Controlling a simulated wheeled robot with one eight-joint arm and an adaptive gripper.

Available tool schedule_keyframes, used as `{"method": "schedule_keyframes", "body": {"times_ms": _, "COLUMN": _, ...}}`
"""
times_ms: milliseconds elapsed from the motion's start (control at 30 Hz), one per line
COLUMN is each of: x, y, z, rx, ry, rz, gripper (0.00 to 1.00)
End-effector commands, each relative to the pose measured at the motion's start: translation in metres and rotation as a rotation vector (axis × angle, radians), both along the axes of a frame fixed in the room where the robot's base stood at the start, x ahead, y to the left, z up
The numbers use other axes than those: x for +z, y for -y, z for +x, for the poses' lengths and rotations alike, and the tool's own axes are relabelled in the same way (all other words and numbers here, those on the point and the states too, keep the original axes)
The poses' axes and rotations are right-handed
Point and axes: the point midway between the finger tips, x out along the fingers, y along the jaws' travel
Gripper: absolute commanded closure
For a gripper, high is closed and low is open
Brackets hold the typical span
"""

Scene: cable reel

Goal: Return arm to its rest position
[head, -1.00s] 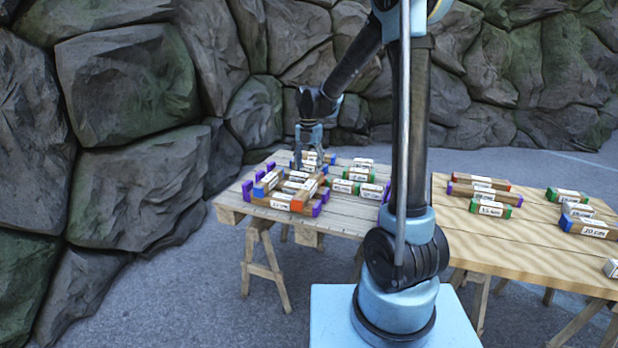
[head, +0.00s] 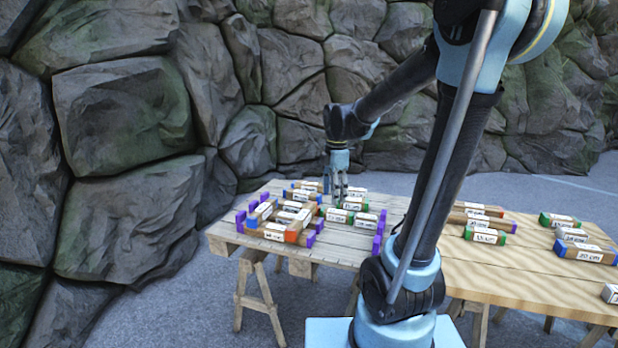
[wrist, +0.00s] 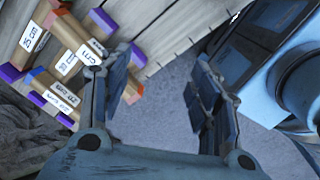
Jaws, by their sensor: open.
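My gripper (head: 338,188) hangs pointing down over the left wooden table in the head view, among the labelled blocks. In the wrist view my gripper (wrist: 163,85) has its two fingers wide apart, with only grey ground and a table edge visible between them. Whether the fingertips touch a block in the head view cannot be told.
The left table (head: 300,262) bears several labelled blocks with coloured ends, some stacked, including an orange-ended block (head: 275,235). A right table (head: 470,265) bears more blocks, such as a blue-ended one (head: 586,253). A rock wall (head: 125,110) stands behind and left.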

Motion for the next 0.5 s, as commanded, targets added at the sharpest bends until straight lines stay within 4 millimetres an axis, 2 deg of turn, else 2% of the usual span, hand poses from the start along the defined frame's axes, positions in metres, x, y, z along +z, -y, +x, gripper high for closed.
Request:
{"method": "schedule_keyframes", "body": {"times_ms": 33, "x": 0.000, "y": 0.009, "z": -0.013, "rx": -0.078, "ry": 0.004, "rz": 0.005, "gripper": 0.44}}
{"method": "schedule_keyframes", "body": {"times_ms": 200, "x": -0.003, "y": 0.033, "z": -0.048, "rx": -0.356, "ry": 0.020, "rz": 0.029, "gripper": 0.44}}
{"method": "schedule_keyframes", "body": {"times_ms": 500, "x": -0.020, "y": 0.068, "z": -0.109, "rx": -0.848, "ry": 0.045, "rz": 0.079, "gripper": 0.44}}
